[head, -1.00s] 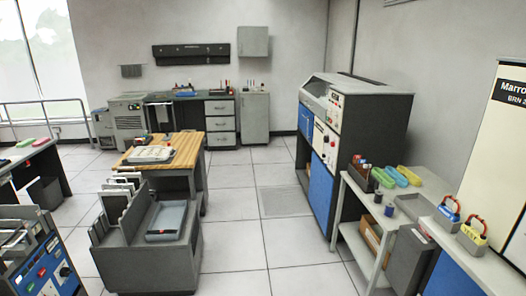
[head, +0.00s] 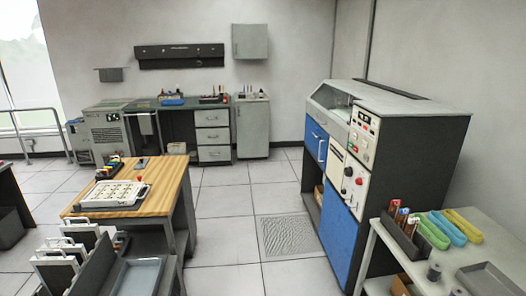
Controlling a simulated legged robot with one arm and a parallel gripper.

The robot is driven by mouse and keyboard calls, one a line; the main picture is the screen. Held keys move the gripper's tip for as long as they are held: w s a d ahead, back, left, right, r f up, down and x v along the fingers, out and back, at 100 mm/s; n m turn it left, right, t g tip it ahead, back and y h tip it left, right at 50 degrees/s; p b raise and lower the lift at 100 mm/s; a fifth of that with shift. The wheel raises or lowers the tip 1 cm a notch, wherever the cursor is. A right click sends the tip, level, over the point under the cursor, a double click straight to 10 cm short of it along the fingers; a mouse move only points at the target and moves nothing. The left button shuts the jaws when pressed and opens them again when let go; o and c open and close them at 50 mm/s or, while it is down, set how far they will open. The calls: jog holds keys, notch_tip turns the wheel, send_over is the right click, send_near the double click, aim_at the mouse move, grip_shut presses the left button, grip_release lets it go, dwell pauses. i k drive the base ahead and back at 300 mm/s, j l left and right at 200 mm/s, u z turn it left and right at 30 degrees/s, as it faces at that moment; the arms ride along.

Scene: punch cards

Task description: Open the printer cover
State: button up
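A large cabinet machine (head: 412,150) with blue front doors and a dark side stands at the right in the head view. It looks like the printer, though I see no readable label on it. Its light grey top (head: 385,97) has a sloped, window-like section (head: 332,100) at the left front. The top looks closed, but the small detail is unclear. A control panel (head: 363,137) with knobs and coloured buttons is on its front. A handle (head: 320,150) shows on the upper blue door. My gripper is not in view.
A wooden-topped table (head: 150,205) with a white tray stands at left. A grey shelf table (head: 480,240) with coloured holders stands at front right, beside the machine. The tiled floor (head: 225,232) between them is clear, with a perforated tile (head: 287,236).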

aim_at(330, 92)
jog(key=i, duration=1.8)
jog(key=i+j+z, duration=0.1)
jog(key=i+z, duration=0.15)
jog(key=i, duration=0.4)
jog(key=i+j+z, duration=0.3)
jog(key=i, duration=0.3)
jog(key=i+j+z, duration=0.25)
jog(key=i, duration=0.35)
jog(key=i+j+z, duration=0.3)
jog(key=i+j, duration=0.2)
jog(key=i, duration=0.05)
